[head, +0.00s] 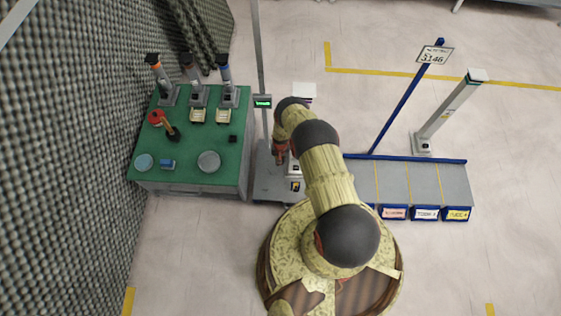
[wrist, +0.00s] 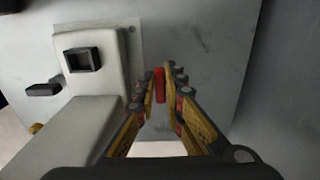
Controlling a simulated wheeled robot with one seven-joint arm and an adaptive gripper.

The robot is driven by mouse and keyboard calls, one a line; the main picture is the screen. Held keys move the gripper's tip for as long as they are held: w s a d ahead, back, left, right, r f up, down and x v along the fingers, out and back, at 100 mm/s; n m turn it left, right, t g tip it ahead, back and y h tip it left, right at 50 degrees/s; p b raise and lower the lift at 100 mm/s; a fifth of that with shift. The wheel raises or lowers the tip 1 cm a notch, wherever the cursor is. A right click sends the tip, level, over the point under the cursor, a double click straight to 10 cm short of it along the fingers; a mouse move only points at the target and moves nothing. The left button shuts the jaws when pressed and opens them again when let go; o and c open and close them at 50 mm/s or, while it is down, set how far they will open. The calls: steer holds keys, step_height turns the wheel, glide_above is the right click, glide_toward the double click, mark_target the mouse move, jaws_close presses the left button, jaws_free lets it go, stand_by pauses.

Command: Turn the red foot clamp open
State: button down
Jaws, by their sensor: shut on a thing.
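The red foot clamp (wrist: 159,86) shows in the wrist view as a small upright red piece against a grey metal plate (wrist: 205,35). My gripper (wrist: 164,77) has its yellow-and-black fingers on either side of it and is shut on it. The fingers hide part of the clamp, so its turn angle is hard to tell. In the head view my arm comes down over the grey stand (head: 270,185). The clamp cannot be made out there.
A pale housing with a dark square button (wrist: 83,59) stands left of the clamp. In the head view a green table (head: 190,140) with several tools is left of the stand. A blue-edged bench (head: 405,180) with labelled bins is right. Open floor lies beyond.

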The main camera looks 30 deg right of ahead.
stand_by(0.4)
steer(key=c, duration=2)
jaws_free()
steer(key=shift+o, duration=0.6)
steer(key=shift+r, duration=0.1)
step_height(320, 180, up, 12)
steer(key=shift+s, duration=0.1)
